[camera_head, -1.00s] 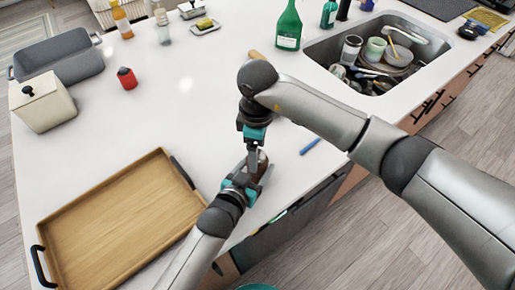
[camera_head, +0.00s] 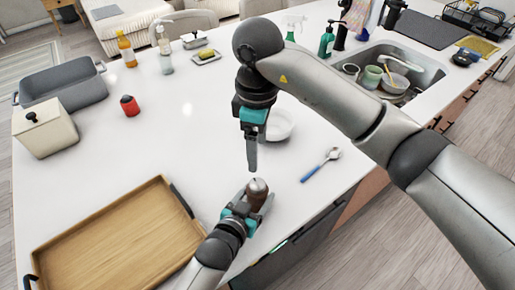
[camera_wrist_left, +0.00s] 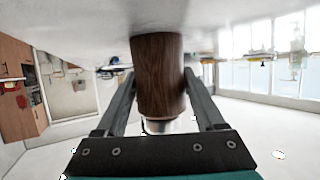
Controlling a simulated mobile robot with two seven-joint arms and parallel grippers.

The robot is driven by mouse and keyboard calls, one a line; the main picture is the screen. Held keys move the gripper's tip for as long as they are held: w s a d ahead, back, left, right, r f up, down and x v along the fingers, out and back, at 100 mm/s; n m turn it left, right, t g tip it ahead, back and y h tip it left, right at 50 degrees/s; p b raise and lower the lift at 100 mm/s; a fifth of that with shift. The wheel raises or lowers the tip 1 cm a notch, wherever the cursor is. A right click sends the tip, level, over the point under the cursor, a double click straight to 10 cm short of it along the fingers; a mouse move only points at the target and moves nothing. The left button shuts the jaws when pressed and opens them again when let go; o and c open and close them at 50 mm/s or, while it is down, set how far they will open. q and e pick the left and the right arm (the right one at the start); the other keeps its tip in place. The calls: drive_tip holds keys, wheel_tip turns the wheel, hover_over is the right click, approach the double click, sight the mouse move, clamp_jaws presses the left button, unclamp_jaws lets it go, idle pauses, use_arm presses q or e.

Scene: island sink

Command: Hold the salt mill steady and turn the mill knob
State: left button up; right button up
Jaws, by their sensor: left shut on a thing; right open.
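The salt mill (camera_head: 257,189) is a dark wooden cylinder with a small silver knob (camera_head: 258,184) on top. It stands on the white counter near the front edge. My left gripper (camera_head: 247,204) is shut on the mill's body; in the left wrist view the brown wooden body (camera_wrist_left: 158,75) sits between its two fingers. My right gripper (camera_head: 252,166) is open and points down above the mill, apart from the knob. One of its fingers mostly hides the other.
A wooden tray (camera_head: 105,240) lies left of the mill. A blue-handled spoon (camera_head: 320,164) and white bowl (camera_head: 283,126) lie to the right. The sink (camera_head: 425,68) is at the far right. The counter left of my right gripper is clear.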

use_arm(q)
drive_tip(key=shift+f, duration=0.1)
drive_tip(key=o, duration=1.6)
drive_tip(key=shift+c, duration=0.2)
